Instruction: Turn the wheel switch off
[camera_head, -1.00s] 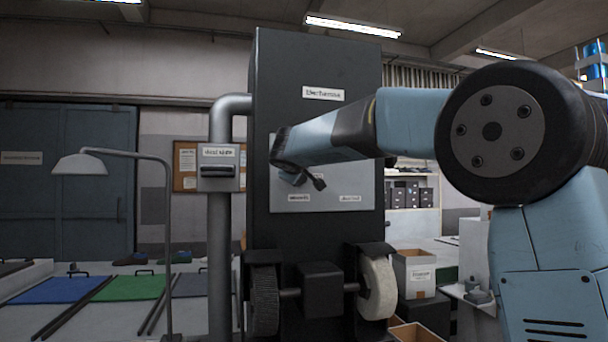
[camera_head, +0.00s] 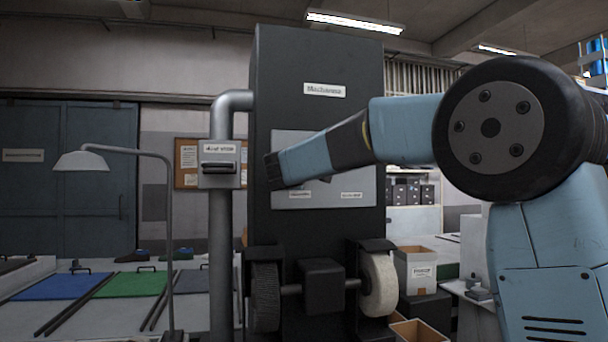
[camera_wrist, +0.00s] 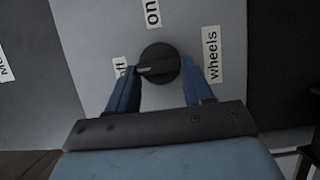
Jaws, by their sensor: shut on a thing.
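The wheel switch is a round dark knob (camera_wrist: 158,63) on a grey panel in the wrist view. The fingers are largely hidden there.
The panel is on a tall dark machine (camera_head: 270,90). A dark wheel (camera_head: 264,300) and a pale wheel (camera_head: 379,285) sit low on its front. A grey pipe with a small box (camera_head: 219,165) and a lamp (camera_head: 82,161) stand to the left. Cardboard boxes (camera_head: 416,272) are at right.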

